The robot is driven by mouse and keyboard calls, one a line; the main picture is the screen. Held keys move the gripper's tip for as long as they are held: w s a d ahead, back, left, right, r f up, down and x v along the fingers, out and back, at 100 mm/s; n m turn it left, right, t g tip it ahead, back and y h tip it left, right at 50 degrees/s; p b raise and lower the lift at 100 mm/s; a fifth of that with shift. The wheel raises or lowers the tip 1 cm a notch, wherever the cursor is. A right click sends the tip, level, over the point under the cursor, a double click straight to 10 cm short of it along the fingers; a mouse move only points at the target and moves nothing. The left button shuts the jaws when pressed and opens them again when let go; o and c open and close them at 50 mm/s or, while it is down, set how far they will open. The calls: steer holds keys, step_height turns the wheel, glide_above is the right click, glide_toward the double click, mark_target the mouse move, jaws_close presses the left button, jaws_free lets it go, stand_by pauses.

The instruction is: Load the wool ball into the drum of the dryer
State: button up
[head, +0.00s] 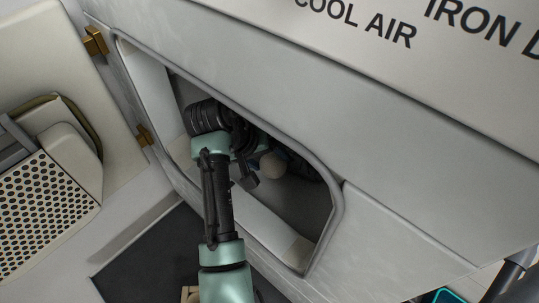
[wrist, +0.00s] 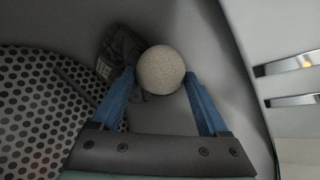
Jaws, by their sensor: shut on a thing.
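The wool ball (wrist: 161,69) is a speckled beige sphere between the two blue fingers of my gripper (wrist: 160,84) in the wrist view. My gripper is shut on it. In the head view the ball (head: 272,165) shows as a pale round shape just beyond my wrist, inside the dryer opening. The dryer (head: 400,215) is a pale grey machine with its opening uncovered. My arm reaches through that opening, and my fingers are hard to make out there. The drum's grey inner wall (wrist: 225,70) and perforated back (wrist: 40,100) surround the gripper in the wrist view.
A dark grey crumpled item (wrist: 119,47) lies behind the ball inside the drum. The open door (head: 45,190) with a perforated panel stands at the left, on brass hinges (head: 95,41). The opening's rim (head: 338,205) passes close around my arm.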

steer(key=shift+w+d+f+p, duration=0.1)
steer(key=shift+d+f+p, duration=0.05)
steer(key=shift+f+p, duration=0.25)
steer(key=shift+f, duration=0.1)
steer(key=shift+f+b, duration=0.35)
steer(key=shift+f, duration=0.2)
steer(key=o, duration=1.2)
steer(key=shift+r, duration=0.25)
steer(key=b+v, duration=0.1)
steer(key=v, duration=0.7)
steer(key=shift+w+r+b, duration=0.1)
steer(key=shift+r+b, duration=0.05)
steer(key=shift+b, duration=0.2)
